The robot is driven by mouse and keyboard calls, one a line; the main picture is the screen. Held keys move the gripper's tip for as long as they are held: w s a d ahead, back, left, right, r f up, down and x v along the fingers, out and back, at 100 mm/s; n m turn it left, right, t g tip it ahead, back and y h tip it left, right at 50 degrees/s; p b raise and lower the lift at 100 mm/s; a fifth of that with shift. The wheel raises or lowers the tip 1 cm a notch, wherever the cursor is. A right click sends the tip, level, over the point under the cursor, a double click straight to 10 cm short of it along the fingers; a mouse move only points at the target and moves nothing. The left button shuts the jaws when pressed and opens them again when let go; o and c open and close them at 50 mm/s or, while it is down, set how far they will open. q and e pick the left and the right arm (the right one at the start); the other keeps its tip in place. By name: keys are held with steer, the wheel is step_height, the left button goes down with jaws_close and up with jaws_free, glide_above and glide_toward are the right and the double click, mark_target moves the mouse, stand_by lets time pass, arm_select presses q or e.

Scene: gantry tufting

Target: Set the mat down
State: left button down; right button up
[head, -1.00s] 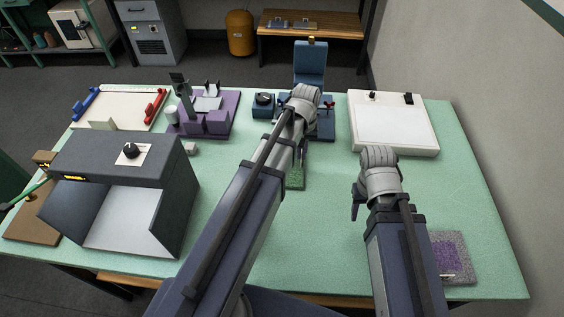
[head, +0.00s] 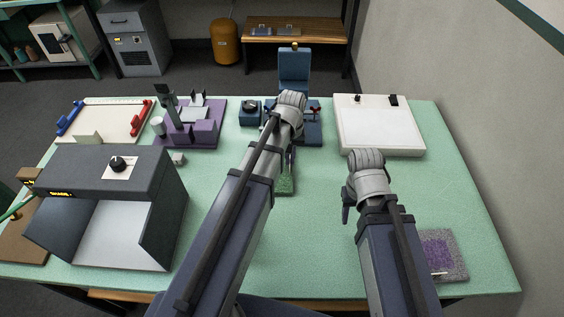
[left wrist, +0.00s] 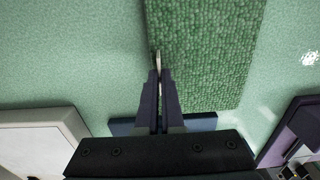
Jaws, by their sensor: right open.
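A green tufted mat (head: 286,184) shows past my left forearm in the head view, mostly hidden by the arm. In the left wrist view the mat (left wrist: 205,50) is large and close, above the pale green table top. My left gripper (left wrist: 157,58) has its narrow fingers close together on one long edge of the mat. Whether the mat touches the table is hard to tell. My right gripper (head: 345,213) is open and empty over the table to the right; only part of its fingers shows.
A purple-grey tufted square (head: 444,252) lies at the front right. A white panel (head: 380,128) lies at the back right. A blue fixture (head: 293,72), a purple fixture (head: 200,133) and a dark hooded box (head: 110,170) stand behind and left. The right middle of the table is clear.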

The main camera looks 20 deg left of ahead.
arm_select(q)
step_height(320, 180, up, 10)
steer(key=p, duration=1)
step_height(320, 180, down, 5)
steer(key=b, duration=0.5)
steer(key=shift+r, duration=0.1)
steer(key=shift+d, duration=0.15)
